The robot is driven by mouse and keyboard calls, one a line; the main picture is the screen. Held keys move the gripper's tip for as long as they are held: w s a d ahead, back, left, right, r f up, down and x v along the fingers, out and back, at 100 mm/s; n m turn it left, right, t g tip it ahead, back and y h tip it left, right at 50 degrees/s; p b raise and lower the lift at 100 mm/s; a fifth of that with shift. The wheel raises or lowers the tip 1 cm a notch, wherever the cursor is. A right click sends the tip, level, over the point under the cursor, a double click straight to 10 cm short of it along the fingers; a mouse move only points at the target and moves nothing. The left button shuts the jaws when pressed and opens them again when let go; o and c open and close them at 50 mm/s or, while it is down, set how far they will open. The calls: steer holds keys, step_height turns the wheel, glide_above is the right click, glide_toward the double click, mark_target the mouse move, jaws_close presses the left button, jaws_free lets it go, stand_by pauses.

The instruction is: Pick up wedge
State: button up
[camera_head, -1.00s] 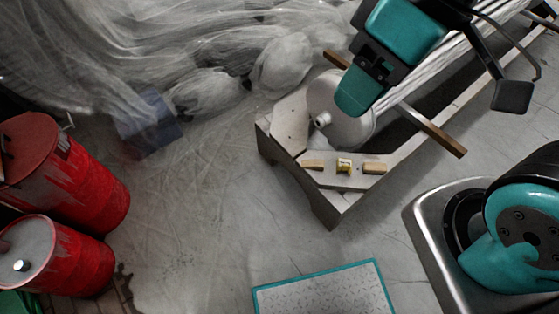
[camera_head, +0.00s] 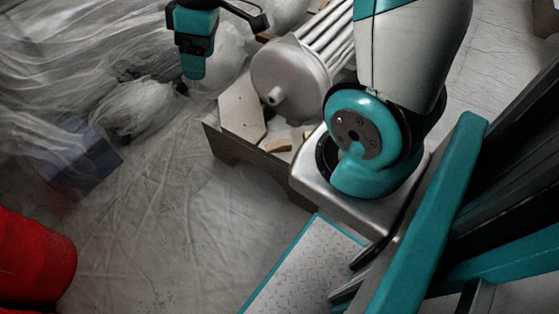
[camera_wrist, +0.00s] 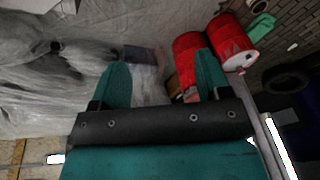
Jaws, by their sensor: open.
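In the head view a small tan wooden piece (camera_head: 278,145), which looks like a wedge, lies on the pale wooden frame (camera_head: 243,112) at the near end of a grey metal cylinder. A second tan bit (camera_head: 307,134) shows beside it, partly hidden by my arm. My gripper (camera_head: 193,66) hangs at the upper left of the head view, apart from these pieces. In the wrist view my gripper (camera_wrist: 161,75) has its two teal fingers spread, with nothing between them. No wedge can be made out in the wrist view.
The grey cylinder (camera_head: 290,77) rests on the frame. Plastic-wrapped bundles (camera_head: 130,103) and a blue-grey box (camera_head: 85,160) lie to the left. Red barrels stand at lower left (camera_head: 30,262) and in the wrist view (camera_wrist: 230,42). The middle floor is clear.

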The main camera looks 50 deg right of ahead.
steer(key=w+d+f+h+b, duration=0.1)
steer(key=d+f+b, duration=0.5)
steer(key=f, duration=0.5)
steer(key=w+d+f+b, duration=0.2)
steer(key=d+f+b, duration=0.2)
steer(key=d+f, duration=0.5)
steer(key=n+g+h+b, duration=0.1)
steer(key=n+b, duration=0.1)
steer(key=b, duration=1)
glide_above(281, 142)
steer(key=a, duration=0.1)
step_height(281, 142, down, 26)
steer(key=shift+r, duration=0.2)
steer(key=f+b, duration=0.1)
steer(key=f, duration=0.1)
steer(key=f+b, duration=0.1)
steer(key=f, duration=0.1)
steer(key=d+f+b, duration=0.1)
steer(key=shift+f, duration=0.4)
steer(key=shift+r, duration=0.1)
steer(key=c, duration=1)
